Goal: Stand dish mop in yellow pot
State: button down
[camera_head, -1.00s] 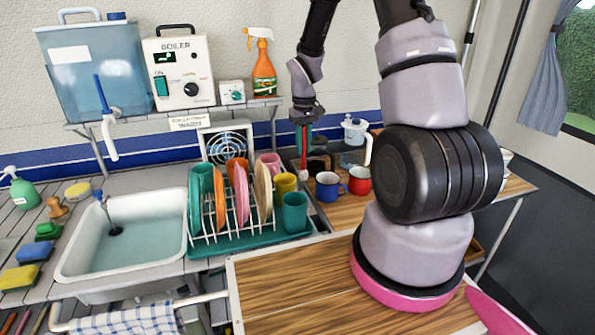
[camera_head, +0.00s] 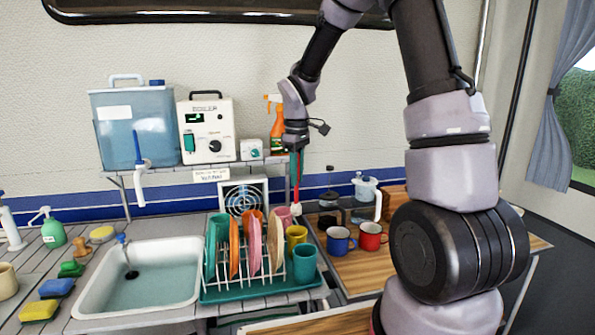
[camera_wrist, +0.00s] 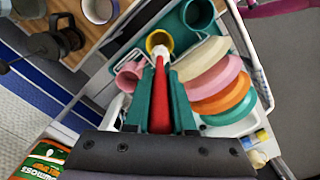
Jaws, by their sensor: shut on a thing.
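My gripper (camera_head: 295,160) is shut on the dish mop, which has a red handle (camera_head: 295,172) and a small white head (camera_head: 296,209). The mop hangs nearly upright, head down. The yellow pot (camera_head: 297,234) stands at the right end of the dish rack, and the mop head shows just above it. In the wrist view my gripper (camera_wrist: 160,88) has the red handle (camera_wrist: 160,105) between its teal fingers. The white head (camera_wrist: 159,53) overlaps the near rim of the yellow pot (camera_wrist: 151,38). Whether it is inside the rim I cannot tell.
The green dish rack (camera_head: 238,292) holds several plates and cups. A pink cup (camera_head: 282,214) and a teal cup (camera_head: 304,263) flank the yellow pot. Blue (camera_head: 338,241) and red (camera_head: 369,237) mugs and a coffee press (camera_head: 329,213) stand to the right. An orange spray bottle (camera_head: 277,133) is behind.

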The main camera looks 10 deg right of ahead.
aim_at(297, 203)
jog(key=shift+f, duration=5.3)
jog(key=c, duration=0.7)
grip_release()
notch_tip(297, 203, up, 11)
jog(key=shift+f, duration=0.1)
